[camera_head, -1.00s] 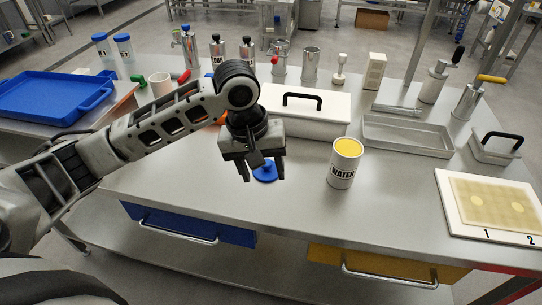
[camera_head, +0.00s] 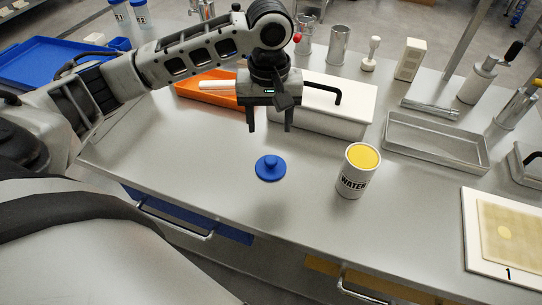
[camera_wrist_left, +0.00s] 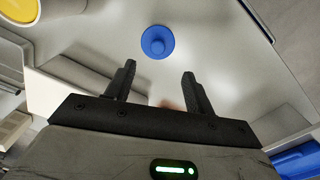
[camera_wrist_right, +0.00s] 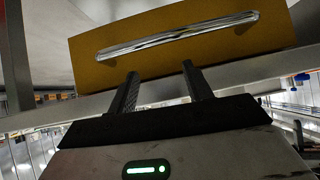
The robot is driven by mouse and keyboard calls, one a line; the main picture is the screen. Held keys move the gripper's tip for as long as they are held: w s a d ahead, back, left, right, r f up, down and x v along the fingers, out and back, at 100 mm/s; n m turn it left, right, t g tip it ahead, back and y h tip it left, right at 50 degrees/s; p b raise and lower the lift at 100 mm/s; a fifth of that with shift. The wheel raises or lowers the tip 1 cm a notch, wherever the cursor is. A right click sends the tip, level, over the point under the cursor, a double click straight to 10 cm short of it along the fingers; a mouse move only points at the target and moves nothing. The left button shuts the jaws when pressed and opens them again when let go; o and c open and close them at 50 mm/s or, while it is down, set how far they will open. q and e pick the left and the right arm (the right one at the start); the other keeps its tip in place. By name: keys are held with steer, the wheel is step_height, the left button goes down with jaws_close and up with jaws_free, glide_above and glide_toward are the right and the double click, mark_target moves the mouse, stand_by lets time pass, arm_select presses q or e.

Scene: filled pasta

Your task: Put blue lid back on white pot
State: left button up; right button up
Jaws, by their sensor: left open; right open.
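The blue lid (camera_head: 270,168), round with a knob on top, lies on the steel table in front of my left gripper. It also shows in the left wrist view (camera_wrist_left: 157,42), beyond the fingertips. The white pot (camera_head: 358,172) is marked WATER, stands upright to the right of the lid and has a yellow top or content. Its yellow part shows at the left wrist view's corner (camera_wrist_left: 28,12). My left gripper (camera_head: 269,129) is open and empty above the table, behind the lid. My right gripper (camera_wrist_right: 158,78) shows only in its wrist view, open and empty, facing a yellow drawer.
A white box (camera_head: 336,112) with a black handle stands behind the pot, beside an orange tray (camera_head: 207,90). A steel tray (camera_head: 436,145) lies to the right, and a white board (camera_head: 474,252) at front right. The table around the lid is clear.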

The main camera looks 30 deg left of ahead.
arm_select(q)
glide_above(271, 159)
steer(key=f, duration=0.7)
steer(key=shift+s+d, duration=0.15)
steer(key=shift+s, duration=0.25)
steer(key=shift+w+f+b, duration=0.15)
steer(key=shift+w+f, duration=0.05)
steer(key=shift+f, duration=1.1)
steer(key=shift+w+f+b, duration=0.15)
steer(key=shift+f, duration=1.15)
steer(key=c, duration=1.1)
steer(key=shift+c, duration=0.2)
steer(key=shift+r, duration=0.1)
